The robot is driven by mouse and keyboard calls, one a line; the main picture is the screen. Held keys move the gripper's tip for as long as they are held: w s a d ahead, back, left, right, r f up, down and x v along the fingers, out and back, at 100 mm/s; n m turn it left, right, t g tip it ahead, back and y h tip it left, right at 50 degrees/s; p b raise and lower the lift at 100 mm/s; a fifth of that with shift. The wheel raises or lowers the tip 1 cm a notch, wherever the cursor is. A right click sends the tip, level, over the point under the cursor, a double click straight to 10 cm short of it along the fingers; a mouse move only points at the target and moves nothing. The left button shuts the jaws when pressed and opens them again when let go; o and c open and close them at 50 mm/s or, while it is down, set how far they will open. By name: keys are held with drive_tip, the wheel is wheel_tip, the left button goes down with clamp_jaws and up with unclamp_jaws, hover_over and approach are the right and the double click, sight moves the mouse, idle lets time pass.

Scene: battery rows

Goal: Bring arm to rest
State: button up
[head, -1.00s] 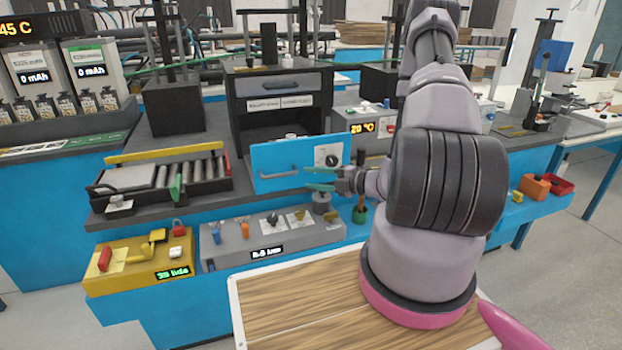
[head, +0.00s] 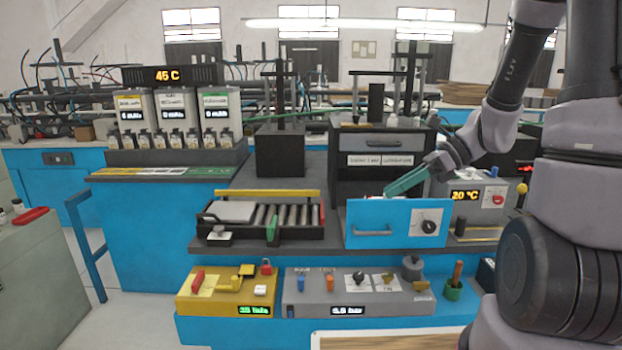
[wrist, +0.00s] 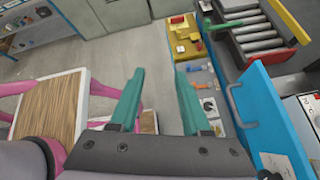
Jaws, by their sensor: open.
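My gripper (head: 402,182) has green fingers and is held up in front of the dark cabinet (head: 374,165), just above the blue drawer front (head: 395,222). In the wrist view its two fingers (wrist: 157,105) are spread apart with nothing between them. Past the fingertips there is grey floor, with the blue panel to the right. My arm comes in from the right of the head view and is bent at the elbow. Whether the fingers touch the blue front is hard to tell from the head view.
The roller tray (head: 258,222) stands left of the blue front. A yellow box (head: 226,291) and a grey control box (head: 358,293) sit lower in front. A grey unit reading 20 °C (head: 478,203) stands right of the cabinet. Open floor (wrist: 115,50) shows in the wrist view.

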drive_tip(key=s+d+r+n+t+h, duration=0.3)
drive_tip(key=s+r+n+h, duration=0.1)
drive_tip(key=r+n, duration=0.4)
drive_tip(key=s+d+r+n+t+h, duration=0.3)
drive_tip(key=s+r+n+h, duration=0.2)
drive_tip(key=r+n, duration=0.4)
drive_tip(key=shift+n+t, duration=0.3)
drive_tip(key=shift+t, duration=0.1)
drive_tip(key=shift+o, duration=0.2)
idle(1.3)
